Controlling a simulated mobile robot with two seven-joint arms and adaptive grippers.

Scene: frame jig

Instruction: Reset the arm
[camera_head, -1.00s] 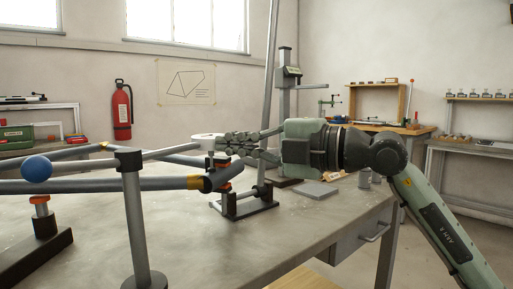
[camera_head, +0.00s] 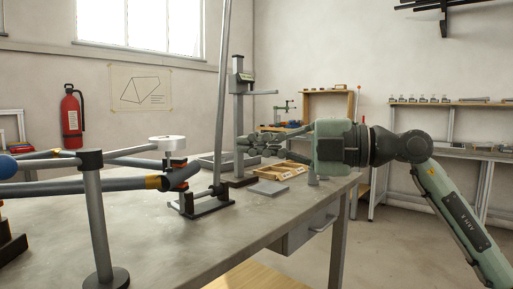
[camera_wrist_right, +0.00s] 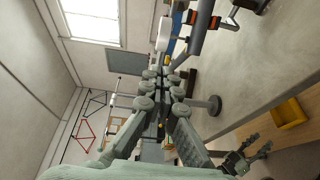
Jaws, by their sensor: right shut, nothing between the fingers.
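My right arm comes in from the right in the head view. Its gripper (camera_head: 243,145) points left, above the far right part of the grey workbench (camera_head: 150,215), and is shut with nothing held. It hangs right of the tubular frame (camera_head: 110,188) and is apart from it. In the right wrist view the gripper fingers (camera_wrist_right: 170,88) are together and empty, with frame tubes beyond them.
A tall measuring stand (camera_head: 240,110), a slanted pole (camera_head: 220,100), a wooden tray (camera_head: 283,171) and a grey plate (camera_head: 268,188) are near the right gripper. A white round part (camera_head: 167,143) tops a frame support.

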